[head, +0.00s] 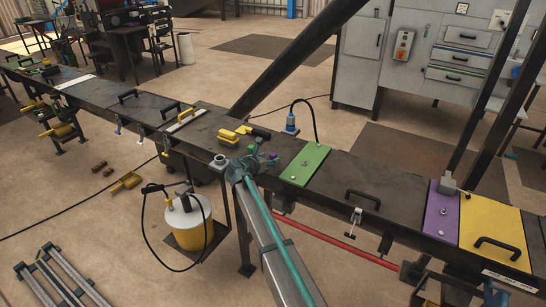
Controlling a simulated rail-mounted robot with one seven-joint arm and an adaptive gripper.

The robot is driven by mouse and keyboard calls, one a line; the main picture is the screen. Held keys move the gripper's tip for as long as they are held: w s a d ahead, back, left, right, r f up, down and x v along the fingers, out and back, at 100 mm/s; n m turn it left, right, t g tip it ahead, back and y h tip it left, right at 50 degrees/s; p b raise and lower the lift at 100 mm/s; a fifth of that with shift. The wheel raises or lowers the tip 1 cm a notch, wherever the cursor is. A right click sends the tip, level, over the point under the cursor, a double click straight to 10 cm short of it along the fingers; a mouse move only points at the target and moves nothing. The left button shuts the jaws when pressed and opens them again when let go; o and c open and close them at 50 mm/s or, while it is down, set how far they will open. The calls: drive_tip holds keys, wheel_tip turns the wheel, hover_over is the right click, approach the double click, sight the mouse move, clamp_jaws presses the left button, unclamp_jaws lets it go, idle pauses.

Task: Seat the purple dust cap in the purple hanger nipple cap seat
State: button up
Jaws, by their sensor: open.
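A small purple piece (274,156), which looks like the purple dust cap, is on the dark bench top just right of my gripper. My gripper (260,150) is over the bench near it, small in the picture and partly hidden by my own arm. It is open; I see nothing held in it. Contact with the purple piece cannot be told. A purple plate (439,222) lies across the bench farther right, with a small round fitting (443,212) standing on it. This looks like the purple hanger nipple cap seat, well apart from my gripper.
A green plate (306,164) with small fittings lies between my gripper and the purple plate. A yellow plate (490,235) with a black handle adjoins the purple one. Yellow tools (235,135) lie behind left. A dark handle (363,197) stands on the bench.

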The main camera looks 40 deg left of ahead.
sight(271, 157)
drive_tip(key=p+x, duration=0.1)
drive_tip(key=x, duration=0.2)
drive_tip(key=shift+w+a+p, duration=0.2)
drive_tip(key=shift+w+p, duration=0.1)
drive_tip(key=shift+w, duration=0.05)
drive_tip(key=shift+w+f, duration=0.25)
drive_tip(key=shift+w, duration=0.05)
drive_tip(key=shift+c, duration=0.3)
drive_tip(key=c, duration=0.9)
